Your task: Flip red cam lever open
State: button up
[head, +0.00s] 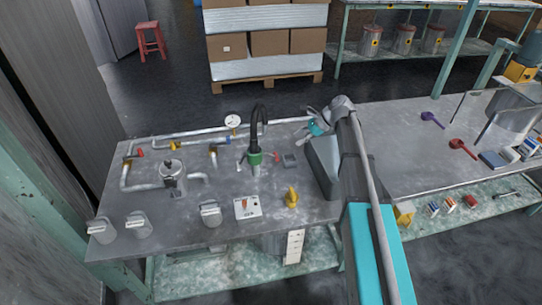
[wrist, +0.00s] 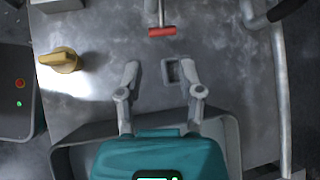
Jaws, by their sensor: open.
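A red bar-shaped handle (wrist: 161,32) on a slim metal stem shows at the top middle of the wrist view, over the grey bench top. It looks like the red cam lever. A small grey square plate with a dark recess (wrist: 173,72) shows between the fingers. In the head view my gripper (head: 316,126) is above the bench, right of the black faucet.
A yellow knob-like part (wrist: 60,60) lies at left in the wrist view. A grey open bin (head: 323,165) is under my arm. Pipes (head: 185,137) run along the bench's back.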

aim_at(273, 155)
jog(key=b+x, duration=0.8)
jog(key=x, duration=0.3)
jog(key=shift+f, duration=0.3)
jog(key=shift+b+x, duration=0.45)
jog(key=shift+x, duration=0.5)
jog(key=shift+a+r, duration=0.1)
jog(key=shift+r, duration=0.05)
grip_shut()
